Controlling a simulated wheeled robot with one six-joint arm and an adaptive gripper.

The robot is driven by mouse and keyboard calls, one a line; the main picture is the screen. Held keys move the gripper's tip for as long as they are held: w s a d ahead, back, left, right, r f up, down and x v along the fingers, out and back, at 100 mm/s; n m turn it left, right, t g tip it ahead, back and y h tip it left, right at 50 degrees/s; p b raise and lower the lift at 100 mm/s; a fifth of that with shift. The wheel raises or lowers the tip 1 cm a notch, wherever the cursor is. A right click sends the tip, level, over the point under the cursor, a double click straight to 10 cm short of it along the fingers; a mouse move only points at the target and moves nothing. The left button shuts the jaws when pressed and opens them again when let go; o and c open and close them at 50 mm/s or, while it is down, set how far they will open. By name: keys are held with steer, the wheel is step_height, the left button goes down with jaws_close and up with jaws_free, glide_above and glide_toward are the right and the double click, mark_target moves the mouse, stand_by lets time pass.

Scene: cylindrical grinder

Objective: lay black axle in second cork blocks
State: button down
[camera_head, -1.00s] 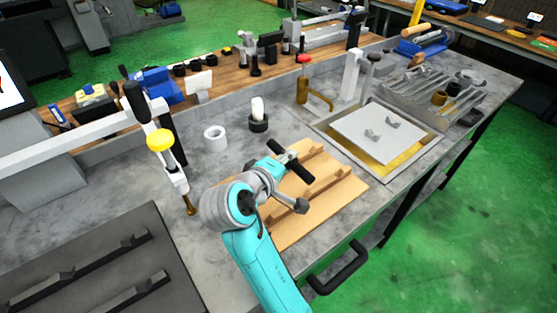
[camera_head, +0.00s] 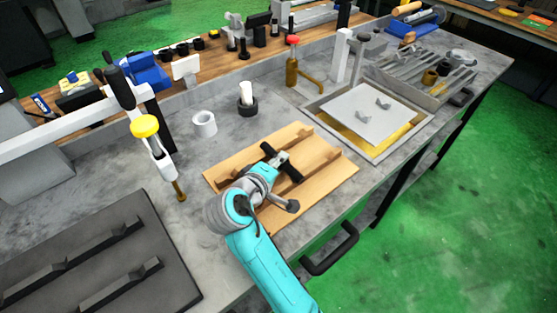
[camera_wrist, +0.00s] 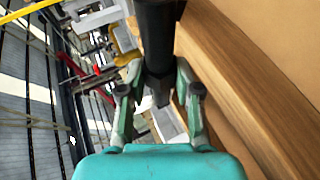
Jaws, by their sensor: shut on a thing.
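My gripper (camera_head: 278,162) is shut on the black axle (camera_head: 268,149) above the light brown cork board (camera_head: 228,174) in the head view. The board has raised cork blocks (camera_head: 322,149) running across it. In the wrist view the black axle (camera_wrist: 157,30) rises between the two fingers (camera_wrist: 160,98), with light brown cork (camera_wrist: 240,60) close along its right side. The axle looks near the blocks, but I cannot tell if it touches them. My arm hides the board's near left part.
A dark tray (camera_head: 180,262) with black blocks lies at the left. A white ring (camera_head: 204,124) and a black holder with a white piece (camera_head: 247,104) stand behind the board. A framed plate (camera_head: 362,112) sits at right.

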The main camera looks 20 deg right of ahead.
stand_by(0.4)
steer(key=c, duration=0.7)
jaws_free()
steer(key=v, duration=1.2)
